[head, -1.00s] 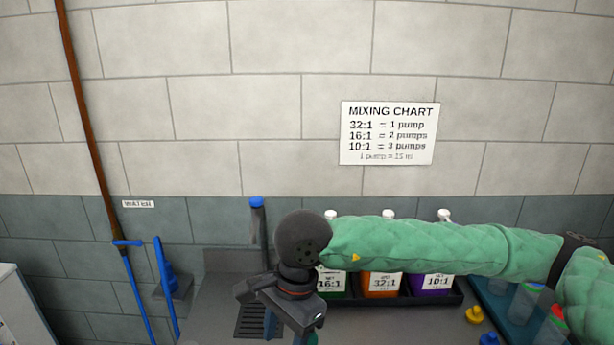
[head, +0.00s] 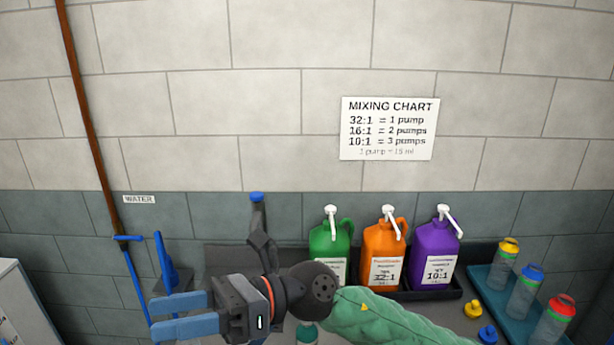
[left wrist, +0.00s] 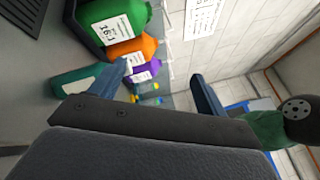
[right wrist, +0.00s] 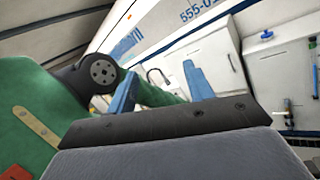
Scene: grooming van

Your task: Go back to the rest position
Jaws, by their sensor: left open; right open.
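My right gripper (head: 168,316) is in the lower left of the head view, its two blue fingers apart and pointing left, with nothing between them. Its green-sleeved arm comes in from the lower right. In the right wrist view its fingers (right wrist: 160,74) are also apart and empty. My left gripper does not show clearly in the head view. In the left wrist view its fingers (left wrist: 160,72) are apart. A teal bottle (left wrist: 78,82) with a pale label shows beside the left finger there; whether they touch I cannot tell.
Green (head: 330,242), orange (head: 383,240) and purple (head: 433,240) pump jugs stand in a black tray against the wall. Several capped bottles stand on a teal tray (head: 490,297) at right. Yellow (head: 472,309) and blue (head: 488,334) caps lie nearby. A teal bottle (head: 307,336) stands low centre.

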